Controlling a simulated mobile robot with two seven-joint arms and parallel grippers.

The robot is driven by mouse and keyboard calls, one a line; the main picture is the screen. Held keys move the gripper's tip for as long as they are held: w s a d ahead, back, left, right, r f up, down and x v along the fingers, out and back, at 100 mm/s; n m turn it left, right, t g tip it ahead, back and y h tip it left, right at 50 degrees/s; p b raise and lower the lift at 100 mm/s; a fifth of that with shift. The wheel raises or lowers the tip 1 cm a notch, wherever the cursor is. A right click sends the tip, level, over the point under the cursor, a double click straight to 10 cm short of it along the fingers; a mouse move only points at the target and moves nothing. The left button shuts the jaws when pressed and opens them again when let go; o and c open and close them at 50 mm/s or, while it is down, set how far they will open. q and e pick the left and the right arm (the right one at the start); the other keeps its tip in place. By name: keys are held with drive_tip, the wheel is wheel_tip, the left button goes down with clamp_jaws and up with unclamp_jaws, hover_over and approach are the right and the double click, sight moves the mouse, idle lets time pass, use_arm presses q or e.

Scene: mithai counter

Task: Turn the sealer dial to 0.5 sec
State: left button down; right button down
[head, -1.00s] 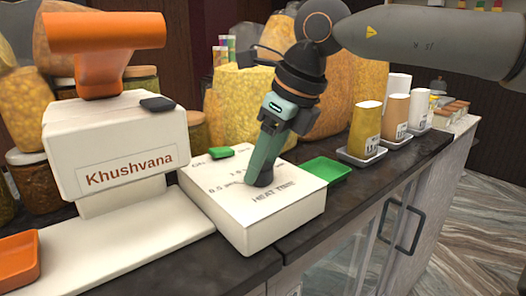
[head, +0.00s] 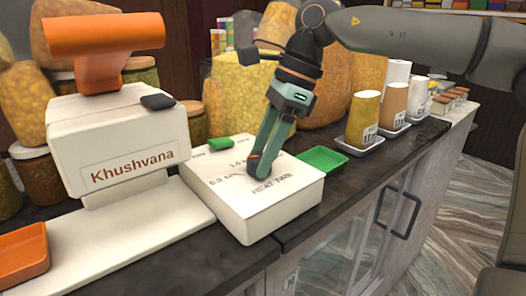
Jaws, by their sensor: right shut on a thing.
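The sealer (head: 240,223) is a white box on the dark counter, its top printed with "HEAT TIME" and time marks; a mark that looks like 0.5 sec is at the left and 1.0 is farther back. My right gripper (head: 258,170) comes down at a slant onto the middle of that top. Its fingers are shut on the dial, which they almost wholly hide. An orange bit shows by the fingertips; I cannot tell where the dial points. A green switch (head: 220,144) sits at the sealer's back left. My left gripper is out of view.
A green tray (head: 323,160) lies right of the sealer. Cups on saucers line the counter's right; tall yellow jars stand behind.

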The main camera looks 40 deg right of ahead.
drive_tip(key=shift+n, duration=0.4)
drive_tip(key=shift+c, duration=1.4)
unclamp_jaws()
drive_tip(key=v, duration=1.2)
drive_tip(key=shift+r, duration=0.2)
drive_tip(key=shift+w+d, duration=0.1)
drive_tip(key=shift+d, duration=0.05)
